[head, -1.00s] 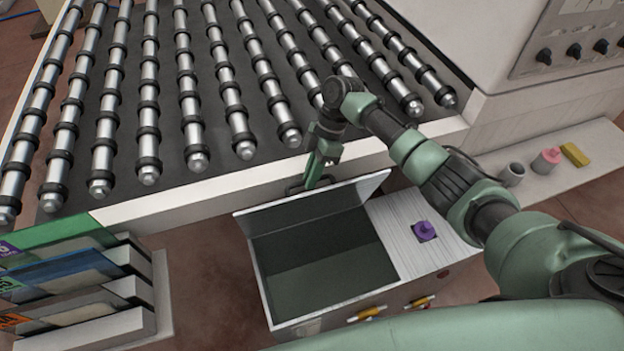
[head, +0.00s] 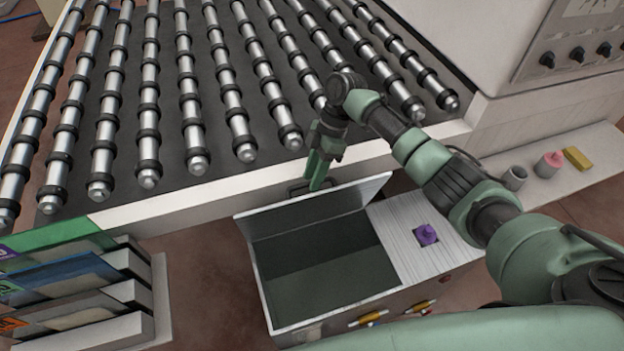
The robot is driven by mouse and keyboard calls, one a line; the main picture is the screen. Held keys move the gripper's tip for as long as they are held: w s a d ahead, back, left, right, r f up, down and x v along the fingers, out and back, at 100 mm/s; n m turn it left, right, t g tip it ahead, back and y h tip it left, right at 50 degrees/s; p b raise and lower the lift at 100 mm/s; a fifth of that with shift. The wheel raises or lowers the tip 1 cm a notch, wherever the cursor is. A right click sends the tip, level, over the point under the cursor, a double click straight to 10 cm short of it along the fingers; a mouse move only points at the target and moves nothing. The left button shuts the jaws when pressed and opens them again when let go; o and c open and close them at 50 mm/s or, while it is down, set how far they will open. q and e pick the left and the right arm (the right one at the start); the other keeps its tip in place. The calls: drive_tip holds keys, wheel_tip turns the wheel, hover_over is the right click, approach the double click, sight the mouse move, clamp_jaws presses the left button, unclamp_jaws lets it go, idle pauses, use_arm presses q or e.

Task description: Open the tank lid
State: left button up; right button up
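The tank (head: 262,290) is a pale box in front of the roller bed, with its dark inside visible. Its lid (head: 318,210) is raised along the far side of the opening and stands steeply tilted back. A dark handle (head: 297,190) shows behind the lid's upper edge. My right gripper (head: 318,180) points down behind the lid's upper edge, just right of the handle. The fingertips are small and partly hidden, so I cannot tell whether they are open, shut or touching the handle. My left gripper is not in view.
The roller bed (head: 190,110) lies behind the tank. A purple item (head: 426,234) sits on the white top right of the opening. A rack with coloured sheets (head: 75,290) stands at left. A grey cup (head: 515,177), a pink bottle (head: 549,164) and a yellow block (head: 577,158) are on the right ledge.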

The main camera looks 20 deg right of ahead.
drive_tip(key=b+v, duration=0.1)
drive_tip(key=v, duration=0.5)
drive_tip(key=shift+d+b, duration=0.2)
drive_tip(key=shift+b, duration=0.1)
drive_tip(key=shift+w, duration=0.15)
